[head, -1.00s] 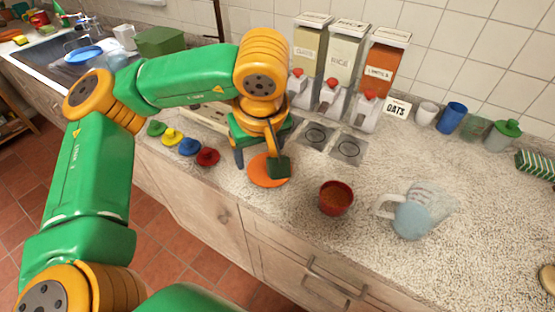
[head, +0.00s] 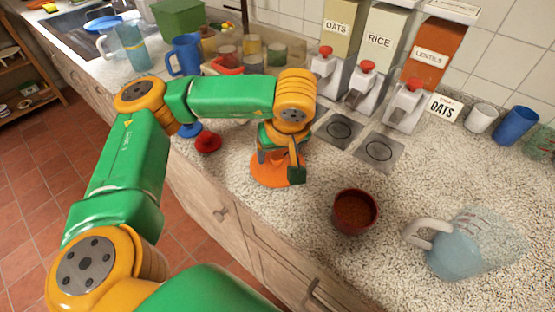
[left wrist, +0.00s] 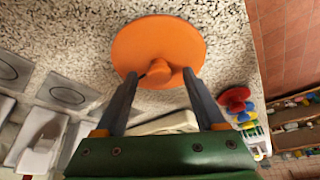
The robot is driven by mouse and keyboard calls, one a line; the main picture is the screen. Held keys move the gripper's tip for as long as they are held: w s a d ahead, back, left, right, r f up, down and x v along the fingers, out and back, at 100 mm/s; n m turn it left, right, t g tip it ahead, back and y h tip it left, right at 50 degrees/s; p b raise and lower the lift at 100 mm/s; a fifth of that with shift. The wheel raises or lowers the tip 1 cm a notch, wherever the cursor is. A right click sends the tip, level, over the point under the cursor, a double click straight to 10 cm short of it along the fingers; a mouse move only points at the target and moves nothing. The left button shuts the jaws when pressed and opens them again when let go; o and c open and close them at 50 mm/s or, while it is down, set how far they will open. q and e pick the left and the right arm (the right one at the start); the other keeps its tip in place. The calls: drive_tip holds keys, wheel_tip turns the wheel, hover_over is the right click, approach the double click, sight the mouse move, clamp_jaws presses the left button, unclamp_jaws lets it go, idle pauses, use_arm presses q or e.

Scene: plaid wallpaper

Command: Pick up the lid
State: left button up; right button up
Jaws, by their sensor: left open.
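An orange lid (head: 265,176), a flat disc with a round knob, lies on the speckled counter. In the left wrist view the lid (left wrist: 155,42) shows nearly whole, with its knob (left wrist: 160,72) towards me. My left gripper (left wrist: 160,76) is open, its two dark fingers on either side of the knob with a gap at each side. In the head view my left gripper (head: 277,170) is low over the lid and hides part of it. Whether a finger touches the lid I cannot tell. My right gripper is out of view.
A red lid (head: 208,142) and a blue lid (head: 190,129) lie to the left. Dispensers for oats, rice and lentils (head: 428,60) stand behind. The counter's front edge is close.

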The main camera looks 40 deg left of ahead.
use_arm(q)
clamp_jaws()
